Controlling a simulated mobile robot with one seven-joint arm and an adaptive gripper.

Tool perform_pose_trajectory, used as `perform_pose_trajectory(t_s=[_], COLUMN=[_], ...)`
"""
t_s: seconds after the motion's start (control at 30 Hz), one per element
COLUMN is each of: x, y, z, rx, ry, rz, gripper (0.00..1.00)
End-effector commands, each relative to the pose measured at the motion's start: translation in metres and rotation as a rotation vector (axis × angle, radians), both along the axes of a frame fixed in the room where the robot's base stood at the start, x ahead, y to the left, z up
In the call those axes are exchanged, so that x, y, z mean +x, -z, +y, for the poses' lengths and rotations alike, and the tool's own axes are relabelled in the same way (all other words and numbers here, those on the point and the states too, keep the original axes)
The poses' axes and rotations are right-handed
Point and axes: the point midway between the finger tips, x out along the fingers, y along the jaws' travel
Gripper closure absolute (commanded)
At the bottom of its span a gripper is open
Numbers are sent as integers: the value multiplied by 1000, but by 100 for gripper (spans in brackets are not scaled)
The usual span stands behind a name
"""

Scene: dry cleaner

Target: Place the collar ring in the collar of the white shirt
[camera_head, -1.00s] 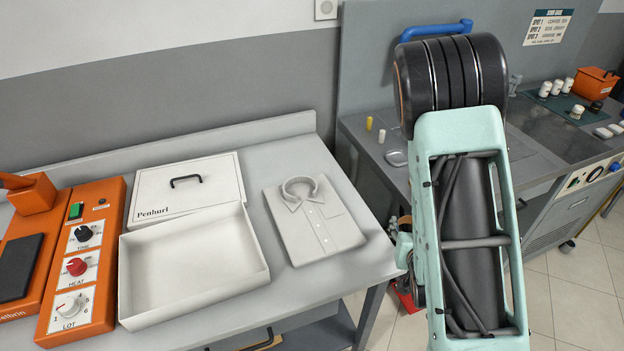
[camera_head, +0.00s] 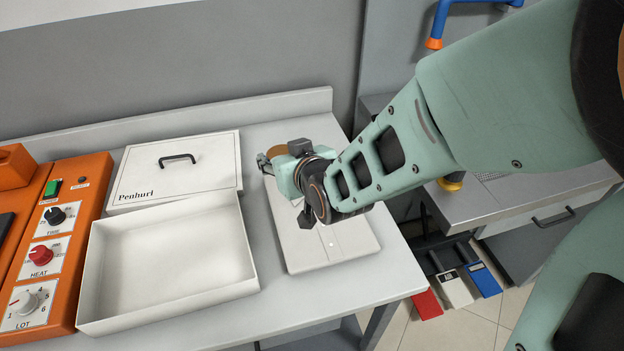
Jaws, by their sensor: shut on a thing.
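The white shirt (camera_head: 345,243) lies folded flat on the grey table, front up, with buttons down its middle. My gripper (camera_head: 270,162) is over its collar end, with its fingers pointing left. My gripper and arm hide the collar. A tan curved piece (camera_head: 278,151), which looks like the collar ring, shows at the fingers, and my gripper is shut on it. Most of the ring is hidden. I cannot tell whether it touches the collar.
An open white box (camera_head: 170,317) stands left of the shirt, with its "Penhurl" lid (camera_head: 140,170) behind it. An orange control panel (camera_head: 75,240) is at the far left. The wall rises behind the table (camera_head: 330,300). A second counter (camera_head: 485,220) is on the right.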

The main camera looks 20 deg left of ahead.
Motion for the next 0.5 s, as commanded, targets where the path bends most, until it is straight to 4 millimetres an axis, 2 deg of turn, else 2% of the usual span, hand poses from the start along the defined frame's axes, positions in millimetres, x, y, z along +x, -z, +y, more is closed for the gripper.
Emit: perform_pose_trajectory(t_s=[0.03,0.1,0.23,0.37,0.5], x=[-11,-24,-36,-27,-2], y=[-4,-12,-19,-16,-3], z=[12,24,36,32,19], rx=[3,2,2,-1,-4], ry=[-35,-72,-111,-113,-110], rz=[-4,-4,-3,0,4], gripper=[60,60,60,60,60])
